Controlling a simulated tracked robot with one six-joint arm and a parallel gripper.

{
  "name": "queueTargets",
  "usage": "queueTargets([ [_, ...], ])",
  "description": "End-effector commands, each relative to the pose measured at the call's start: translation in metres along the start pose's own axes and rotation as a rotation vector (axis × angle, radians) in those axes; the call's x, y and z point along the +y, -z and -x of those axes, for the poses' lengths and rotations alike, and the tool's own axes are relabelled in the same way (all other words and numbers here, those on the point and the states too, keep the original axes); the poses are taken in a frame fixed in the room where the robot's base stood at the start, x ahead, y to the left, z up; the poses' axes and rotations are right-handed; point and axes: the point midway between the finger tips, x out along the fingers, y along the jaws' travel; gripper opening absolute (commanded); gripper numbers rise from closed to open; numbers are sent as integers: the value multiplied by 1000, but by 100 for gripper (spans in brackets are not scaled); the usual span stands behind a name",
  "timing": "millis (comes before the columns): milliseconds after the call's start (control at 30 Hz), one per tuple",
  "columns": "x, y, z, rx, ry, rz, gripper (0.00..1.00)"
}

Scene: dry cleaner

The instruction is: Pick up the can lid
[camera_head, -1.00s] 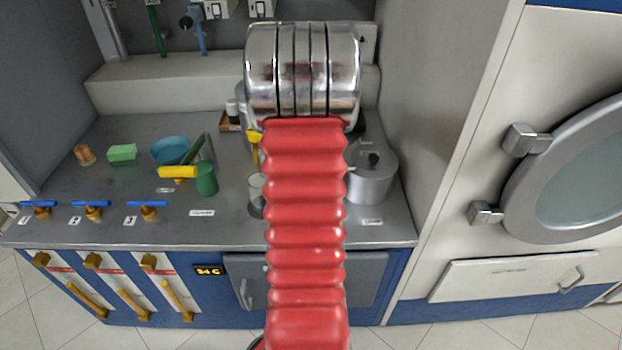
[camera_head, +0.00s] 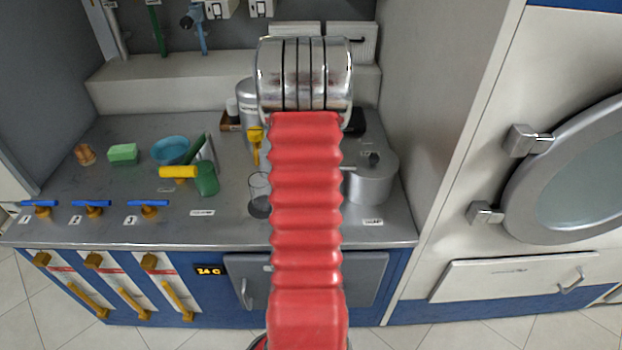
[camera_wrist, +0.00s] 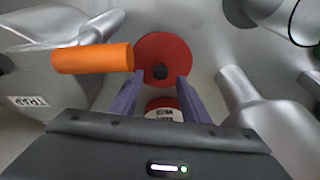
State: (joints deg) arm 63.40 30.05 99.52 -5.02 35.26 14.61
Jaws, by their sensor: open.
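A round red lid (camera_wrist: 178,50) with a dark knob at its centre shows in the wrist view, straight ahead of my gripper. My gripper (camera_wrist: 160,77) is open, with its two purple fingers apart and the knob appearing between their tips. I cannot tell whether the fingers touch the lid. Below the lid, between the fingers, part of a can (camera_wrist: 164,111) with a white label and red edge shows. In the head view my arm hides the gripper and the red lid.
In the head view a lidded metal pot (camera_head: 369,188) is right of my arm and a clear glass (camera_head: 259,194) is left. A green cup (camera_head: 207,179) stands farther left.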

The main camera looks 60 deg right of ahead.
Motion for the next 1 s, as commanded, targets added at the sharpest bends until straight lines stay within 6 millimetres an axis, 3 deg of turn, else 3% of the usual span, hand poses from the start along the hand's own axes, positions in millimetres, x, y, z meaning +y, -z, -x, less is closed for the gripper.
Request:
queueTargets([
  [400, -1, -1, -46, -2, -1, 0, 42],
  [1000, -1, 0, -48, 0, 0, -1, 41],
])
